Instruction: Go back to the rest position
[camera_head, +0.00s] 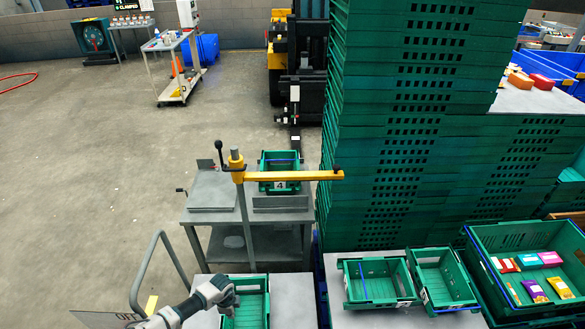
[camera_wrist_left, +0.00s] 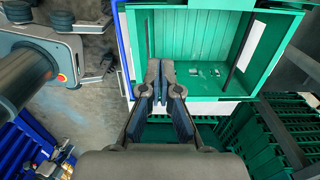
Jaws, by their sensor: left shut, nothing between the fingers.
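My left gripper (camera_head: 228,296) is at the bottom left of the head view, over the left side of a green crate (camera_head: 252,313). In the left wrist view my left gripper (camera_wrist_left: 161,80) is shut, its fingertips together with nothing between them. A green crate (camera_wrist_left: 195,107) lies beyond the fingertips in that view, and its visible floor holds only small pale marks. I cannot tell whether the fingers touch its rim. My right gripper is in neither view.
Empty green crates (camera_head: 375,262) stand to the right, beside a large crate (camera_head: 484,262) of colourful packets. A tall stack of green crates (camera_head: 385,120) blocks the middle right. A yellow-armed post (camera_head: 300,176) stands before a grey table (camera_head: 208,216). Open floor lies left.

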